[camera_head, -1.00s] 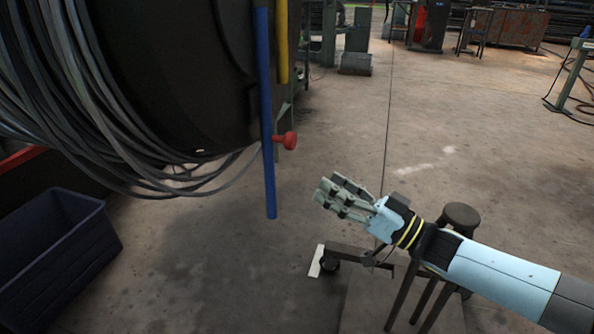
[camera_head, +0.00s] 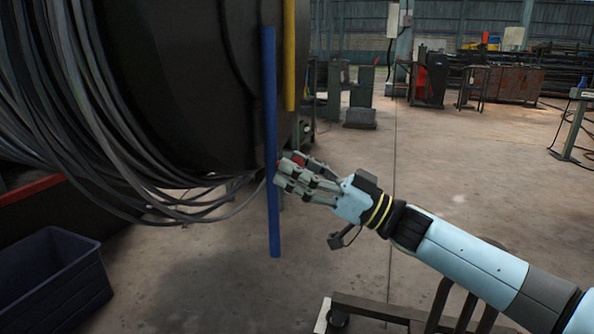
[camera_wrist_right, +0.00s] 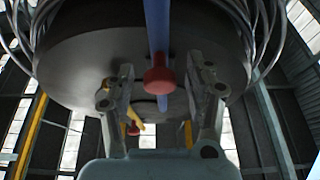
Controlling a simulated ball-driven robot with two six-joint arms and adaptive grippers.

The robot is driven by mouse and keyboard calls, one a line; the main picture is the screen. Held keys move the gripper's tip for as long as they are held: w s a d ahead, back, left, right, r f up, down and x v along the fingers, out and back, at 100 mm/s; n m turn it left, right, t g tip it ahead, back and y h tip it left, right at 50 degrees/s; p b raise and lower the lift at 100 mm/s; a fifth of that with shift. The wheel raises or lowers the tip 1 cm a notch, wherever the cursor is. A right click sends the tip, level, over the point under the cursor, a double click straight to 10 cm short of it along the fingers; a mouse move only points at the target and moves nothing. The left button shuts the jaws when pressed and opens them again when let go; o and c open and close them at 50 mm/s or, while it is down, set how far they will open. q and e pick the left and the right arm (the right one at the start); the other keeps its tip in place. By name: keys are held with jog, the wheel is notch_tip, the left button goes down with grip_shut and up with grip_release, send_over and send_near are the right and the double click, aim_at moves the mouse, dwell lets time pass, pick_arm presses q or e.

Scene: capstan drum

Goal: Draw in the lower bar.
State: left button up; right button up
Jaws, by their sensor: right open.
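The blue bar (camera_head: 271,110) stands upright at the drum's face and reaches lower than the yellow bar (camera_head: 289,55). In the right wrist view the blue bar (camera_wrist_right: 157,25) carries a red knob (camera_wrist_right: 159,80), which sits between the spread fingers of my right gripper. In the head view my right gripper (camera_head: 284,177) is at the bar's right side, its fingers pointing left and hiding most of the knob. It is open; I cannot tell whether a finger touches the knob. My left gripper is out of view.
The black drum (camera_head: 190,80) with grey cable coils (camera_head: 70,110) fills the left. A dark blue bin (camera_head: 50,285) stands below it. A second red knob (camera_wrist_right: 132,129) shows in the wrist view. Open concrete floor lies to the right.

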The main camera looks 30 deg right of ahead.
jog(key=shift+w+a, duration=0.1)
jog(key=shift+w, duration=0.05)
grip_shut()
dwell(0.4)
